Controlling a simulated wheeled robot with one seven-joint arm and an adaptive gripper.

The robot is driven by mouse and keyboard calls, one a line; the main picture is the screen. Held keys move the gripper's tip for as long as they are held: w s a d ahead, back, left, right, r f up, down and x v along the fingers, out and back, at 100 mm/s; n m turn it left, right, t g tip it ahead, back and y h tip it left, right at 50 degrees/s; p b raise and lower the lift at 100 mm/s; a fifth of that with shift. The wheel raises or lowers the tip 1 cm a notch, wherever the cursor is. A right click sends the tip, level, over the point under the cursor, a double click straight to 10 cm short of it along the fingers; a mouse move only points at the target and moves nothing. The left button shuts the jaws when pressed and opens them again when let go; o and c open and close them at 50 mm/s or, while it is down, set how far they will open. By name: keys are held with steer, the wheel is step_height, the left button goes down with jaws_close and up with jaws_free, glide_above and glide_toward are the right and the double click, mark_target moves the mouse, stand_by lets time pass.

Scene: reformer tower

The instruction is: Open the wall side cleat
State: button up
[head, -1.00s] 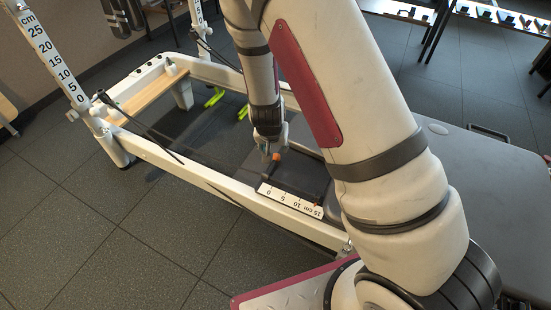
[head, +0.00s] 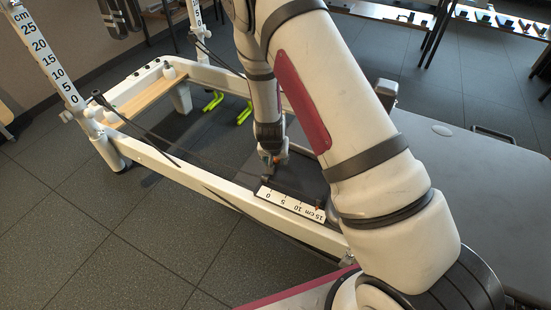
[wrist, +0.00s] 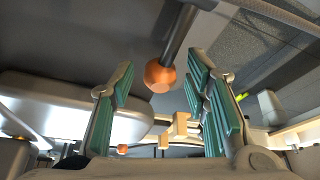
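My gripper (wrist: 161,84) is open in the wrist view, with a green-padded finger on each side. An orange knob (wrist: 160,77) on the end of a dark rod (wrist: 179,35) appears between the fingers, apart from both pads. I cannot tell how far beyond the fingertips it lies. A smaller orange knob (wrist: 122,149) shows farther off, low in the view. I cannot tell for sure which orange-tipped part is the wall side cleat. In the head view my gripper (head: 271,157) is low over the dark carriage end, and the arm hides part of this area.
The white reformer frame (head: 215,190) runs around the gripper, with a ruler (head: 291,204) on the carriage end. Black ropes (head: 140,131) cross the near side. A white tower post (head: 47,52) stands at left. Tan blocks (wrist: 180,129) show in the wrist view.

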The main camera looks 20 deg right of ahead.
jaws_close()
steer(key=shift+r, duration=0.1)
steer(key=shift+s+a+r+t+h, duration=0.25)
steer(key=shift+r+t+h, duration=0.1)
steer(key=shift+t+h, duration=0.2)
steer(key=shift+s+a+r+t+h, duration=0.1)
steer(key=shift+a+r+t+h, duration=0.2)
steer(key=shift+t+h, duration=0.25)
steer(key=shift+s+a+r+t+h, duration=0.2)
steer(key=shift+r+t+h, duration=0.15)
steer(key=shift+t+h, duration=0.1)
steer(key=shift+s+a+r+t+h, duration=0.15)
steer(key=shift+s+r+t+h, duration=0.05)
steer(key=shift+r+t+h, duration=0.2)
steer(key=t+h+b, duration=0.1)
steer(key=s+a+t+h, duration=0.1)
steer(key=t, duration=0.1)
steer(key=shift+s+a+r+n+b, duration=0.15)
steer(key=shift+s+r+n+b, duration=0.05)
steer(key=shift+r+n+b, duration=0.2)
steer(key=s+a+t+h+b, duration=0.1)
steer(key=b, duration=0.1)
steer(key=s+a+t+h+b, duration=0.1)
steer(key=t+h+b, duration=0.1)
steer(key=shift+r+t+h+b, duration=0.25)
steer(key=shift+r+b, duration=0.1)
steer(key=shift+b, duration=0.05)
steer(key=shift+s, duration=0.1)
